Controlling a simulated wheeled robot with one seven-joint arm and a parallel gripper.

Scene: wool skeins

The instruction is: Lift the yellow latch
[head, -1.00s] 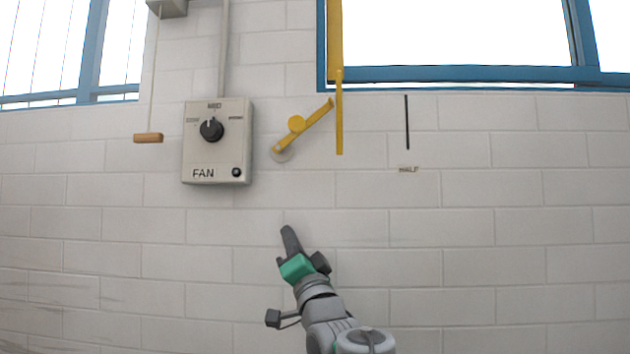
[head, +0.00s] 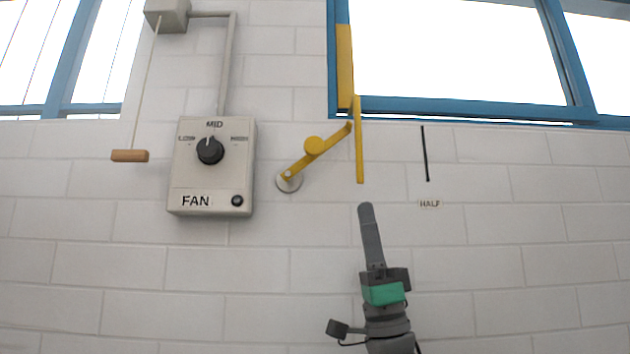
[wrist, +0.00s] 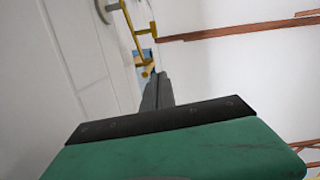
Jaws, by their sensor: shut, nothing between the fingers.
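The yellow latch (head: 318,149) is a bar on a round grey wall mount. It slants up to the right, with a round yellow knob near its middle and its upper end close to the vertical yellow bar (head: 359,140) below the window corner. My gripper (head: 366,208) is shut and empty, pointing up, below the lower end of the vertical bar and right of the latch. It looks apart from both. In the wrist view the shut fingers (wrist: 157,82) point toward yellow parts (wrist: 135,35); I cannot tell the exact gap.
A fan box (head: 212,185) with a black dial is left of the latch. A wooden pull handle (head: 130,156) hangs on a cord farther left. A black slot (head: 425,153) with a HALF label (head: 429,203) is to the right. The blue window frame (head: 460,107) is above.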

